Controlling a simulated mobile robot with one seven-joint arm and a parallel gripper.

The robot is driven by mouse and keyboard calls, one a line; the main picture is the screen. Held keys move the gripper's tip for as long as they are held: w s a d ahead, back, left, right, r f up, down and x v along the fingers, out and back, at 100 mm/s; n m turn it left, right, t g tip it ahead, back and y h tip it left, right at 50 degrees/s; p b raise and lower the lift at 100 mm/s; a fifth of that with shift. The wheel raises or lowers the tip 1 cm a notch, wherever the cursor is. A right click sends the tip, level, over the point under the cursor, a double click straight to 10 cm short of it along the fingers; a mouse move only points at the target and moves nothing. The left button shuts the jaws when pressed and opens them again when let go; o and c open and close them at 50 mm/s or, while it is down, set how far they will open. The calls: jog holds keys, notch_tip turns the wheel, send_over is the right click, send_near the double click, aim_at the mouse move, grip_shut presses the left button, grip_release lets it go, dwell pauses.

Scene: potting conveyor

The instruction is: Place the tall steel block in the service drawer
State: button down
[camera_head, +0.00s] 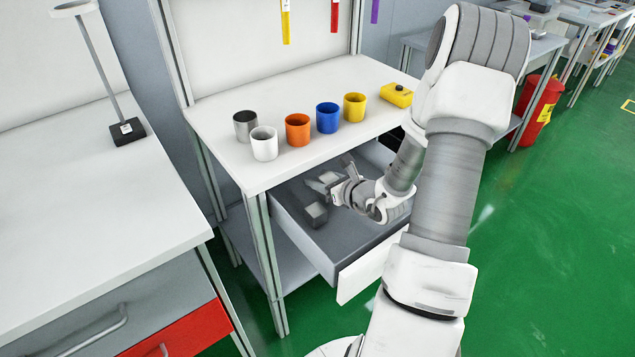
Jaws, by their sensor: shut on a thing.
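The service drawer (318,253) is pulled open under the white bench, with a grey inside and a white front. My gripper (328,182) reaches into the drawer opening from the right. It is shut on a light grey piece, which looks like the tall steel block (328,177); the fingers and wrist partly hide it. A darker grey block (316,214) shows in the drawer just below and left of the fingers. I cannot tell whether the held block touches the drawer floor. My arm hides the drawer's right part.
Several coloured cups stand on the bench top above the drawer, among them an orange cup (297,130) and a blue cup (328,118). Another white bench (90,200) stands left. Green floor is free at right.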

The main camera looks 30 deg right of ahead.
jog(key=shift+w+f, duration=0.55)
jog(key=shift+f, duration=0.15)
jog(key=shift+w, duration=0.15)
jog(key=shift+f, duration=0.1)
jog(key=shift+f+b, duration=0.15)
jog(key=shift+b, duration=0.2)
jog(key=shift+c, duration=1.6)
grip_release()
